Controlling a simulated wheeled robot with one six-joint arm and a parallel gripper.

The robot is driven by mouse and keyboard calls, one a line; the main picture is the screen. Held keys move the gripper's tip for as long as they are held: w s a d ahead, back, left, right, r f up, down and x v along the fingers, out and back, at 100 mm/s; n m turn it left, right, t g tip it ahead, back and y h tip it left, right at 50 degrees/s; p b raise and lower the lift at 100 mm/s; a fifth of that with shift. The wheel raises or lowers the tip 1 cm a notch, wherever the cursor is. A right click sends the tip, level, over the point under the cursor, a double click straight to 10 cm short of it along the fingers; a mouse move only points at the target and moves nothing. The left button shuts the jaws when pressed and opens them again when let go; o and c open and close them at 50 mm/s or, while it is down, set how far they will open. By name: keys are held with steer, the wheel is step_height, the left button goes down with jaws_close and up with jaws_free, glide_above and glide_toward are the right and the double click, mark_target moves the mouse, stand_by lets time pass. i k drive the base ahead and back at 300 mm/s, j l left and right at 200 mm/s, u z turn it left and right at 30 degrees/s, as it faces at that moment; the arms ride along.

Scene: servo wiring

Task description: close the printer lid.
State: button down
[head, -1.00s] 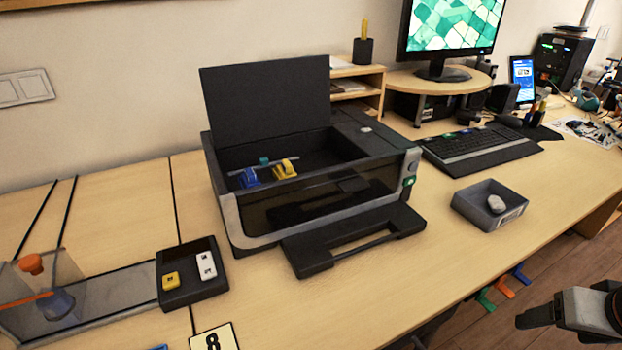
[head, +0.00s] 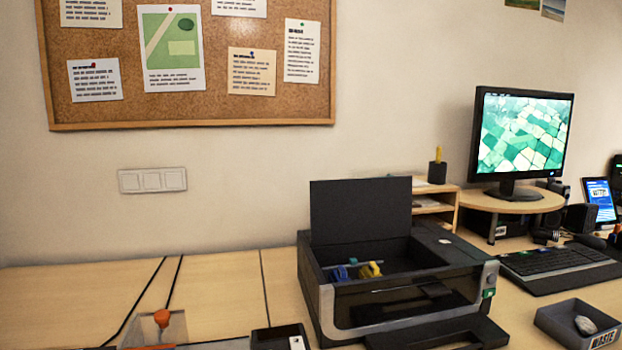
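The black and grey printer (head: 400,290) stands on the wooden desk in the head view, right of the middle. Its dark flat lid (head: 360,211) is up, standing upright at the back left of the printer's top. The bay under it is open, with a blue piece (head: 340,274) and a yellow piece (head: 370,270) on a rail inside. The front output tray is folded down, cut off by the bottom edge. My gripper is not in view now.
A monitor (head: 524,143) on a round stand, a keyboard (head: 557,265) and a grey waste tray (head: 580,328) are right of the printer. A small shelf (head: 446,205) stands behind it. A dark tray (head: 279,338) is at the lower left. The desk's back left is mostly bare.

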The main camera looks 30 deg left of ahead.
mark_target(343, 211)
steer(key=k+u, duration=0.1)
steer(key=u, duration=0.65)
steer(key=k+j+u, duration=0.1)
steer(key=u, duration=0.25)
